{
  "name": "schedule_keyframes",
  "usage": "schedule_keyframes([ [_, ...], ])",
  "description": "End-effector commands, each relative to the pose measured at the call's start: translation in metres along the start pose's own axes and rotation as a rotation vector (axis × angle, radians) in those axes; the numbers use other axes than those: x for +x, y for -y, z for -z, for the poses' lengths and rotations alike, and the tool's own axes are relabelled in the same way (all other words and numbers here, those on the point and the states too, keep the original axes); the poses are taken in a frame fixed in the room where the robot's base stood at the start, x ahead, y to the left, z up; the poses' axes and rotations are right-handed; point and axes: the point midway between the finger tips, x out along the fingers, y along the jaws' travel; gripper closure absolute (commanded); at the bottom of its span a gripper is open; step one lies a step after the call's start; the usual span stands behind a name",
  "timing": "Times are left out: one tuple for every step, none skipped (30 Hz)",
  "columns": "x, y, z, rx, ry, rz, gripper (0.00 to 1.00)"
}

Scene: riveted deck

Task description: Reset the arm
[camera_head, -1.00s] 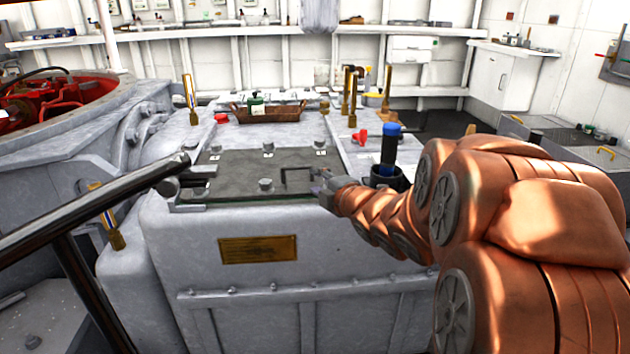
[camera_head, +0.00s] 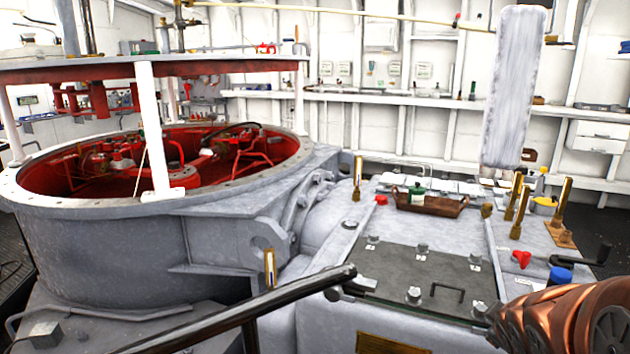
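My copper-coloured arm shows at the lower right of the head view. I cannot make out the fingers.
A black handrail (camera_head: 250,305) crosses the front. A brown tray (camera_head: 430,205) with a green bottle (camera_head: 416,195) sits at the back of the grey housing. Brass posts (camera_head: 519,212), a red knob (camera_head: 521,259) and a blue-topped cylinder (camera_head: 559,275) stand at right. A large red-lined ring (camera_head: 75,195) fills the left.

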Motion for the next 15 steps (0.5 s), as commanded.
schedule_keyframes([
  [-0.024, -0.003, 0.004, 0.045, 0.037, 0.036, 0.63],
  [-0.033, 0.001, 0.002, 0.075, 0.063, 0.059, 0.63],
  [-0.045, 0.007, -0.001, 0.115, 0.097, 0.089, 0.63],
  [-0.054, 0.012, -0.003, 0.144, 0.126, 0.115, 0.63],
  [-0.064, 0.016, -0.005, 0.172, 0.151, 0.137, 0.63],
  [-0.077, 0.024, -0.007, 0.208, 0.189, 0.172, 0.63],
  [-0.088, 0.029, -0.009, 0.236, 0.218, 0.197, 0.63],
  [-0.099, 0.035, -0.011, 0.261, 0.246, 0.223, 0.63],
  [-0.114, 0.043, -0.013, 0.295, 0.286, 0.257, 0.63],
  [-0.125, 0.049, -0.013, 0.318, 0.313, 0.282, 0.63],
  [-0.138, 0.055, -0.015, 0.341, 0.345, 0.309, 0.63],
  [-0.154, 0.062, -0.016, 0.370, 0.383, 0.343, 0.63],
  [-0.168, 0.068, -0.018, 0.390, 0.414, 0.369, 0.63],
  [-0.181, 0.074, -0.018, 0.410, 0.444, 0.394, 0.63],
  [-0.198, 0.082, -0.019, 0.433, 0.485, 0.428, 0.63],
])
